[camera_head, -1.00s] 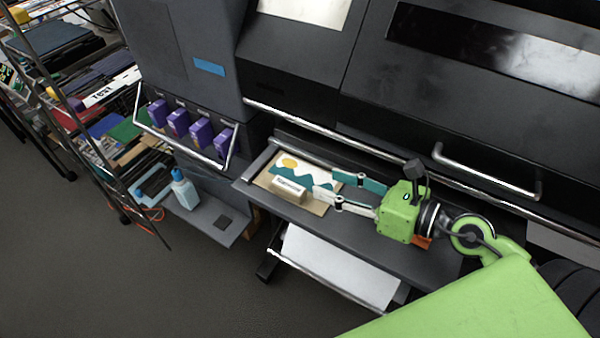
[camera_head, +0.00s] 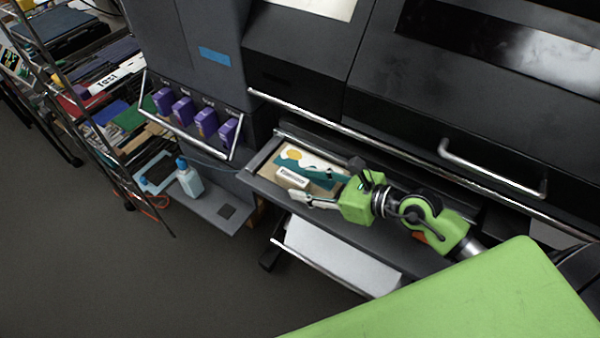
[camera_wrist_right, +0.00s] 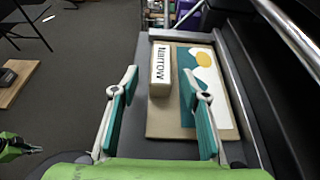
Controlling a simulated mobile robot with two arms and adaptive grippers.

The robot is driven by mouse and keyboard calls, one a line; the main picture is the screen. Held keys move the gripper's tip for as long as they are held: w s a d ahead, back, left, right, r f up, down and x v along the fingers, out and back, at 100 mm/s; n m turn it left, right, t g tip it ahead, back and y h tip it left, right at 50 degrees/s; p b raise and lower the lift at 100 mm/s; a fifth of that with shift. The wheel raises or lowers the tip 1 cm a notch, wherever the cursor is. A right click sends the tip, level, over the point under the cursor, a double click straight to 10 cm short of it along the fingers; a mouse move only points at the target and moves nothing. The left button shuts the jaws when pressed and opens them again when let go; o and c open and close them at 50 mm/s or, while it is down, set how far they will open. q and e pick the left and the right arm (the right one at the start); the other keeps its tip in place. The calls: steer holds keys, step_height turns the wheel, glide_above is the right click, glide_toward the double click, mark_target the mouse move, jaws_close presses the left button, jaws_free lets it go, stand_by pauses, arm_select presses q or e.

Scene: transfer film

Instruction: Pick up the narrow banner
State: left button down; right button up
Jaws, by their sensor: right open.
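The narrow banner (camera_head: 292,178) is a small whitish block with a label; its label reads "Narrow" in the right wrist view (camera_wrist_right: 160,68). It lies on a tan board (camera_wrist_right: 172,130) printed with a teal and yellow picture, on the printer's dark shelf. My right gripper (camera_head: 314,184) is open, with its fingers reaching toward the banner. In the right wrist view the banner shows between the two fingertips (camera_wrist_right: 160,74), with a gap on each side.
The printer's front and metal rail (camera_head: 400,152) stand close behind the shelf (camera_head: 268,188). Purple cartridges (camera_head: 205,122) hang left of it. A blue-capped bottle (camera_head: 189,180) stands on a low ledge. White paper (camera_head: 340,257) hangs below. Open floor lies to the front left.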

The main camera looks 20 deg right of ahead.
mark_target(300, 180)
steer(key=x, duration=0.1)
steer(key=p+x, duration=0.1)
steer(key=x, duration=0.2)
steer(key=shift+w+a+r, duration=0.1)
steer(key=shift+w+r, duration=0.1)
steer(key=shift+w, duration=0.15)
steer(key=shift+w+a+f, duration=0.1)
steer(key=shift+a, duration=0.05)
arm_select(q)
steer(key=shift+s+a+r, duration=0.15)
steer(key=shift+s+r, duration=0.25)
steer(key=shift+s, duration=0.2)
steer(key=shift+s+a+r, duration=0.1)
steer(key=shift+s+r, duration=0.25)
steer(key=shift+s, duration=0.2)
arm_select(e)
steer(key=c, duration=1.1)
arm_select(q)
steer(key=shift+w, duration=0.3)
arm_select(e)
jaws_close()
